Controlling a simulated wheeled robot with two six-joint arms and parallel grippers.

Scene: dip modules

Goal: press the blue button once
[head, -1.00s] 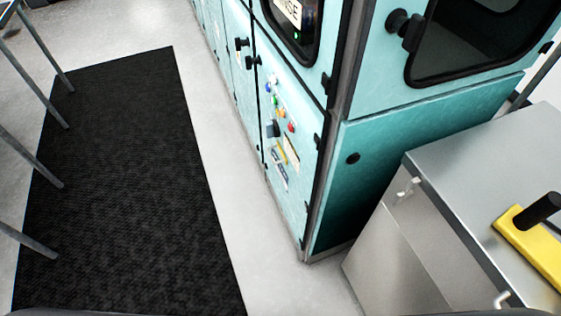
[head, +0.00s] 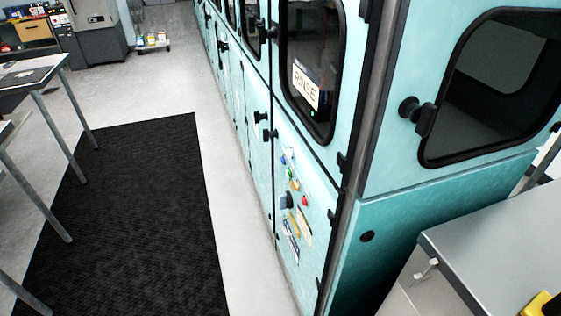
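The blue button (head: 283,160) is a small round knob at the upper left of a control panel on the side of the teal cabinet (head: 308,180). Near it on the panel are a white, a green, a yellow and a red button (head: 305,200). A dark square-shaped switch (head: 285,200) sits below them, with small labels under it. The blue button looks small from here, and I cannot tell whether it is pressed. Neither of my grippers is in view.
A black mat (head: 130,220) lies on the pale floor left of the cabinet. A table with metal legs (head: 60,130) stands at the left. A metal cart (head: 490,260) stands at the lower right, close to the cabinet. Pale floor runs between mat and cabinet.

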